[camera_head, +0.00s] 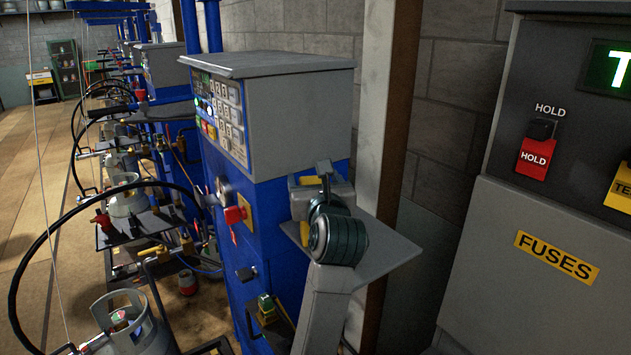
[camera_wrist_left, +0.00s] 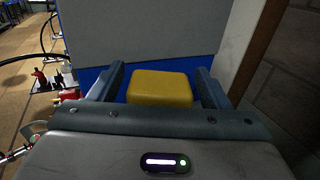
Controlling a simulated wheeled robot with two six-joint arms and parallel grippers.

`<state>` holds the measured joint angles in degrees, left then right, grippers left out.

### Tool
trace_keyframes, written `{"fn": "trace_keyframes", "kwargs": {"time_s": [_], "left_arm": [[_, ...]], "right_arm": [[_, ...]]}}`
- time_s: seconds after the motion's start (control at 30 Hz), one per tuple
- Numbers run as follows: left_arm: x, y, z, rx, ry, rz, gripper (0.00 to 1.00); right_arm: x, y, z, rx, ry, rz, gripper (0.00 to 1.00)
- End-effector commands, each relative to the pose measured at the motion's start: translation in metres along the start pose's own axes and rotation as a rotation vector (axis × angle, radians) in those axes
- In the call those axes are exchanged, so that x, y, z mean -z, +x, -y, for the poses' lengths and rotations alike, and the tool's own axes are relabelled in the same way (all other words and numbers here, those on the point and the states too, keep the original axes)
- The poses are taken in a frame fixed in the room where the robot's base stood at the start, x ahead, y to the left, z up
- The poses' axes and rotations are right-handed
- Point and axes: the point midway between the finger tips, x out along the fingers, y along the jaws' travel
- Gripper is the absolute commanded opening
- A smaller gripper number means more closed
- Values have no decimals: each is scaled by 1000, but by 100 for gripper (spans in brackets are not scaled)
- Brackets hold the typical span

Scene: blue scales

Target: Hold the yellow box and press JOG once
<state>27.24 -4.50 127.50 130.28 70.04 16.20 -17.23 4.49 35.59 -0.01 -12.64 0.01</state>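The yellow box (camera_wrist_left: 160,88) lies between the two fingers of my left gripper in the left wrist view, with a gap on each side. In the head view a strip of the yellow box (camera_head: 309,180) shows at the fingers of my left gripper (camera_head: 312,176); the rest is hidden by the wrist. My left gripper is open, close in front of a blue and grey cabinet. It also shows in the wrist view (camera_wrist_left: 160,84). My right gripper is in neither view. I can read no JOG label; a cut-off yellow label (camera_head: 619,187) stands at the right edge.
A grey shelf (camera_head: 385,252) juts out below my left wrist. Gas cylinders (camera_head: 127,325) and hoses stand at the left.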

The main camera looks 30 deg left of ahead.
Motion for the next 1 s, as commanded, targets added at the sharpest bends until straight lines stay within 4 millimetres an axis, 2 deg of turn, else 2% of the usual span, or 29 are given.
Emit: {"fn": "trace_keyframes", "kwargs": {"time_s": [0.03, 0.2, 0.23, 0.6, 1.0], "left_arm": [[0, 0, 0, 0, 0, 0, 60], [0, 0, 0, 0, 0, 0, 27], [0, 0, 0, 0, 0, 0, 23], [0, 0, 0, 0, 0, -1, 23], [1, 0, 0, 0, 0, -2, 23]], "right_arm": [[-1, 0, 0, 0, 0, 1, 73], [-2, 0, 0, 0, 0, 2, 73], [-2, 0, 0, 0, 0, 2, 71], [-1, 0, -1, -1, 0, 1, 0], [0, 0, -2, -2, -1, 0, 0]]}}
